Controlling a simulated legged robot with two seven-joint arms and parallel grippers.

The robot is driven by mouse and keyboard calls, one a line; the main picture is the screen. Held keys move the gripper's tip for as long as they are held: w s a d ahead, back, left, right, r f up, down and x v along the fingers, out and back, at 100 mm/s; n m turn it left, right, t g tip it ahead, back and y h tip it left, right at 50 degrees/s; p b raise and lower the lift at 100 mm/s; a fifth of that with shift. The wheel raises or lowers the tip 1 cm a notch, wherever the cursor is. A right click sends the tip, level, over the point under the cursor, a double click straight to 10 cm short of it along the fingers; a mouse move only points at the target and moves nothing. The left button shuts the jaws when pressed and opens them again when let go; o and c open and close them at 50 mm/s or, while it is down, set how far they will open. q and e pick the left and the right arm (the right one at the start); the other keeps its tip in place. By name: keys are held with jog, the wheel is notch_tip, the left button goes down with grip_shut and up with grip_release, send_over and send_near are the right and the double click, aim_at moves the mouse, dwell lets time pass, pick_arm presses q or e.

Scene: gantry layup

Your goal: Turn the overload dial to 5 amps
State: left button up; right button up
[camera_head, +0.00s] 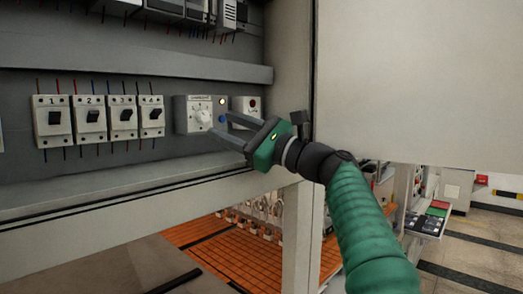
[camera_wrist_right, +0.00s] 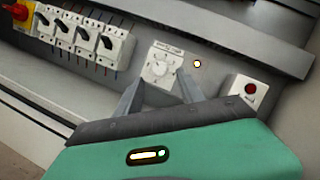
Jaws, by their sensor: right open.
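The overload dial (camera_head: 202,115) is a round white knob on a light grey box with a printed scale, mounted on the panel. It also shows in the right wrist view (camera_wrist_right: 158,69), just beyond the fingertips. The scale's numbers are too small to read, so I cannot tell its setting. My right gripper (camera_head: 222,124) is green with grey fingers, open and empty, reaching in from the right. In the wrist view its fingers (camera_wrist_right: 162,88) are spread, one to each side below the dial, apart from the knob. My left gripper is not in view.
Several numbered breakers (camera_head: 97,119) line the panel left of the dial. A yellow lamp (camera_head: 222,101) is right of the dial. A box with a red button (camera_head: 254,104) sits further right. The cabinet door (camera_head: 420,80) stands at right; a ledge (camera_head: 110,180) runs below.

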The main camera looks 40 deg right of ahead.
jog(key=b+v, duration=0.3)
jog(key=v, duration=0.9)
jog(key=shift+s, duration=0.35)
jog(key=shift+d+f, duration=0.1)
jog(key=shift+f, duration=0.05)
